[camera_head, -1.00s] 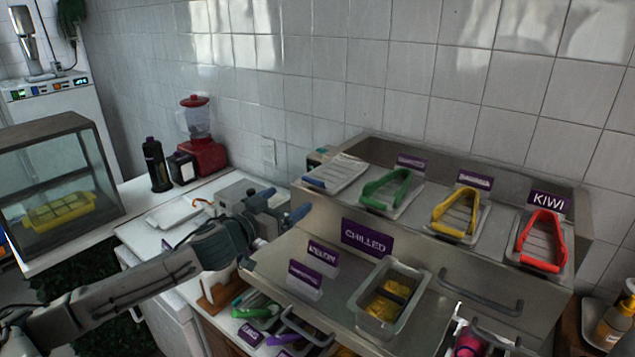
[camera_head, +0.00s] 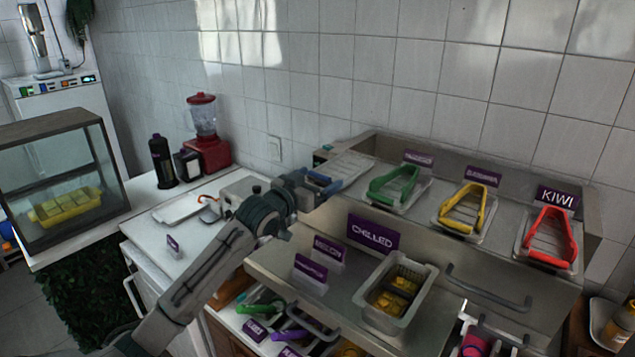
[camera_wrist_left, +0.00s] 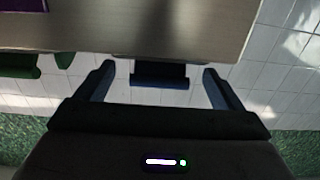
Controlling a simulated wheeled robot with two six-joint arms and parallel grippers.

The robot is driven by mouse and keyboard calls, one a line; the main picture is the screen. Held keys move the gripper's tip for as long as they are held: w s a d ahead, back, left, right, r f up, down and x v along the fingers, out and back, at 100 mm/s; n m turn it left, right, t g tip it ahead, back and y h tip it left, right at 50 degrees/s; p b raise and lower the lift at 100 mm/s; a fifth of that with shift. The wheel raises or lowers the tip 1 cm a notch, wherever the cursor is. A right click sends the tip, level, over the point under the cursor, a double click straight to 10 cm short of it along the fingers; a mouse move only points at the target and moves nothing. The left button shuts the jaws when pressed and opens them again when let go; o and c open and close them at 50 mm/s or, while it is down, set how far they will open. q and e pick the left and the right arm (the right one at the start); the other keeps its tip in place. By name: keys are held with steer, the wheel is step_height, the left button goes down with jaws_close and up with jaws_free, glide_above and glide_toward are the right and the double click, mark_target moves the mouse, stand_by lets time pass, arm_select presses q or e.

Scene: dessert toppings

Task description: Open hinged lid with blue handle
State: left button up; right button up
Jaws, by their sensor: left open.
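The lid with the blue handle (camera_head: 350,166) lies closed, a grey ribbed panel at the left end of the steel topping unit. My left gripper (camera_head: 325,183) is at its front left edge, open, with its blue fingers at the handle and partly covering it. In the left wrist view, the dark blue handle (camera_wrist_left: 160,75) appears between the two spread fingertips (camera_wrist_left: 158,72), with a gap on each side. I cannot tell how deep the handle sits between them. My right gripper is not in view.
Lids with green (camera_head: 394,186), yellow (camera_head: 463,208) and red (camera_head: 549,238) handles lie to the right. Below are a "CHILLED" sign (camera_head: 373,232) and a metal tray (camera_head: 394,292). A red blender (camera_head: 206,150) stands behind on the left counter. Tiled wall rises behind the unit.

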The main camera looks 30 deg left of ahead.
arm_select(q)
steer(key=shift+w, duration=0.25)
steer(key=c, duration=1.3)
steer(key=shift+r, duration=0.1)
steer(key=shift+c, duration=0.3)
steer(key=shift+r, duration=0.1)
